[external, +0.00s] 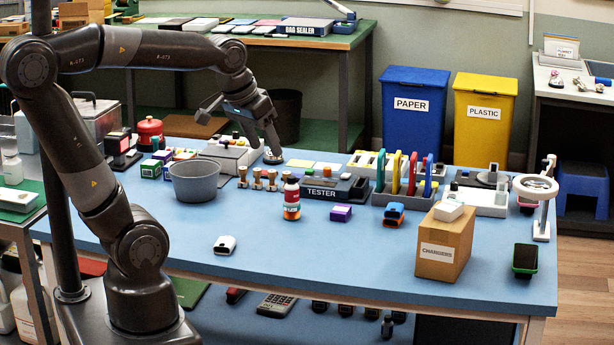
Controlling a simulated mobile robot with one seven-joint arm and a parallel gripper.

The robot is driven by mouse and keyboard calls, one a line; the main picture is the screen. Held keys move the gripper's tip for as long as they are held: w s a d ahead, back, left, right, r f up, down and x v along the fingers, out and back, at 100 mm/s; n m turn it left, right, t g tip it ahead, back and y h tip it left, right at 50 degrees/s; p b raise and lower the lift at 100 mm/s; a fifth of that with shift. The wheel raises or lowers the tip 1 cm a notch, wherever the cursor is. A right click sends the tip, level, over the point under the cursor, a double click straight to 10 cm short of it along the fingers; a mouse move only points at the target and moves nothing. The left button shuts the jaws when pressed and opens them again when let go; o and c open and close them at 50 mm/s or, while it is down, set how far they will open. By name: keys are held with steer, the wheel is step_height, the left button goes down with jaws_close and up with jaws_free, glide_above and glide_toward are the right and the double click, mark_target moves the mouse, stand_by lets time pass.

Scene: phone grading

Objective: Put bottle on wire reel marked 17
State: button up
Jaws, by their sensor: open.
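A small bottle (291,190) with a red top and pale label stands upright near the middle of the blue table; its lower part shows orange and dark bands, and I cannot tell whether these belong to a separate piece beneath it. I cannot pick out the wire reel marked 17, as no such number is readable. Several small brass-coloured pieces (257,179) stand in a row left of the bottle. My gripper (238,132) is open, with its fingers spread, above the back of the table, behind and left of the bottle. Nothing shows held between the fingers.
A grey bucket (194,183) stands left of the brass pieces. The TESTER box (333,188), a rack of coloured upright pieces (399,187) and the CHARGERS box (443,246) lie to the right. The front middle is mostly clear.

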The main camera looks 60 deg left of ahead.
steer(key=s+d+f+m+t, duration=0.1)
steer(key=s+d+f+m, duration=0.1)
steer(key=s, duration=0.3)
steer(key=shift+s+d, duration=0.35)
steer(key=shift+d, duration=0.1)
steer(key=shift+f, duration=0.1)
stand_by(0.8)
